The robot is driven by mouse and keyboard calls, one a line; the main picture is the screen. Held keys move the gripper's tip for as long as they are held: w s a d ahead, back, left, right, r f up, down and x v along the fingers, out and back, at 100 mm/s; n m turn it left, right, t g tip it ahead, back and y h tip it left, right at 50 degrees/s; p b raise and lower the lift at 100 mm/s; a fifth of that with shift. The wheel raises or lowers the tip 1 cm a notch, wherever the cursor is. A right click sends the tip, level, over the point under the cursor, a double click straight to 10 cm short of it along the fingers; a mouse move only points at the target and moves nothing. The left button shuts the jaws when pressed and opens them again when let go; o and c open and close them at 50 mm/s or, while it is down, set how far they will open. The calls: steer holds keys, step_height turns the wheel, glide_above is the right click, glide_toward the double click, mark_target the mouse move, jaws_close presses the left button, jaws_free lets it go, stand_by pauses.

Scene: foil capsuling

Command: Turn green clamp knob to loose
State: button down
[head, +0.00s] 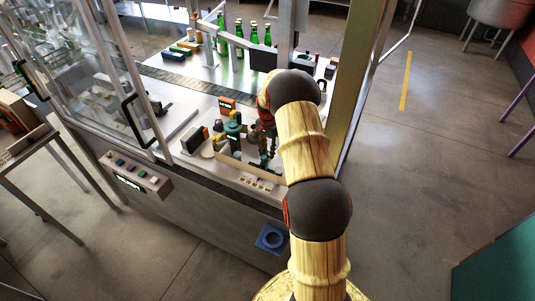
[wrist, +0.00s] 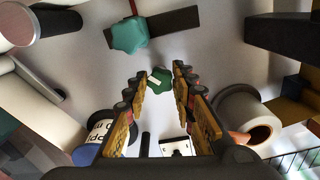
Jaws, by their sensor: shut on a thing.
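A green lobed knob (wrist: 160,82) with a white pointer mark sits between my fingertips in the wrist view. My gripper (wrist: 160,76) is closed on it, one finger on each side. In the head view my gripper (head: 267,150) reaches down to the white worktop inside the machine frame, and the held knob is mostly hidden by the fingers there. A second, teal-green lobed knob (wrist: 130,34) on a dark block shows farther off in the wrist view, apart from my fingers.
A teal post (head: 233,130) and an orange box (head: 227,106) stand left of my gripper. Several green bottles (head: 240,38) stand at the back. A metal frame post (head: 358,75) rises close to my arm's right.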

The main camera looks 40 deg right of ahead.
mark_target(268, 153)
steer(key=n+b, duration=0.1)
steer(key=n, duration=0.3)
steer(key=shift+n, duration=0.4)
steer(key=n+b, duration=0.1)
steer(key=n, duration=0.3)
steer(key=shift+d+n, duration=0.1)
steer(key=shift+n, duration=0.2)
steer(key=shift+r, duration=0.1)
steer(key=c, duration=1.6)
jaws_free()
steer(key=shift+s, duration=0.1)
steer(key=shift+o, duration=0.6)
step_height(268, 153, up, 12)
